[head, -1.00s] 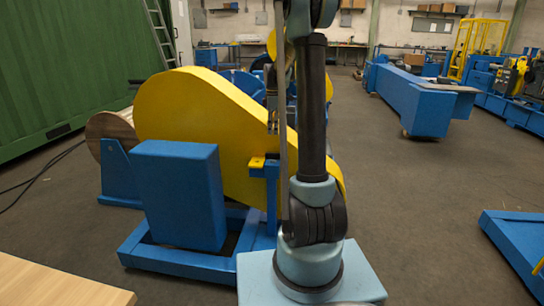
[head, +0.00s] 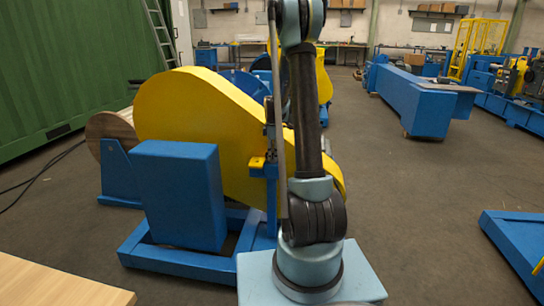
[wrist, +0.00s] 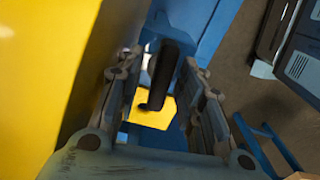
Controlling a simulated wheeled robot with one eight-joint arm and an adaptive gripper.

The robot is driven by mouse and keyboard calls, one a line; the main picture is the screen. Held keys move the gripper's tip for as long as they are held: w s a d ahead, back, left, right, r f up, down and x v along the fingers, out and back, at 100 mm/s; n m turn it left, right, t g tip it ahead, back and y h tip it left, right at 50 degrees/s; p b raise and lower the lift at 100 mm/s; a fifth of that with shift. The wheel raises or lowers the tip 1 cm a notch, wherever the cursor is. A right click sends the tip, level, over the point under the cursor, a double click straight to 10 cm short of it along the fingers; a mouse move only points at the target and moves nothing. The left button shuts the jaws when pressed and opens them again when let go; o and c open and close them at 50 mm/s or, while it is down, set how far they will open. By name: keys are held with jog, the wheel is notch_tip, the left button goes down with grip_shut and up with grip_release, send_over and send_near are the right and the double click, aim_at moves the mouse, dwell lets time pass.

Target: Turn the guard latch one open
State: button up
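The yellow guard (head: 190,115) stands on a blue frame left of my arm in the head view. It also fills the left side of the wrist view (wrist: 45,65). A dark, rod-like handle (wrist: 163,72), which looks like the guard latch, shows in the wrist view. My gripper (wrist: 163,58) is open, with one finger on each side of this handle. I cannot tell whether either finger touches it. In the head view my arm hides most of the gripper and the latch.
A blue box (head: 180,195) stands in front of the guard, and a wooden surface (head: 60,285) is at the lower left. A long blue bench (head: 430,105) stands at the back right.

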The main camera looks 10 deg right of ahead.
jog(key=shift+c, duration=0.6)
grip_shut()
jog(key=shift+w+m, duration=0.1)
jog(key=shift+m, duration=0.7)
jog(key=shift+o, duration=0.6)
grip_release()
jog(key=shift+r, duration=0.1)
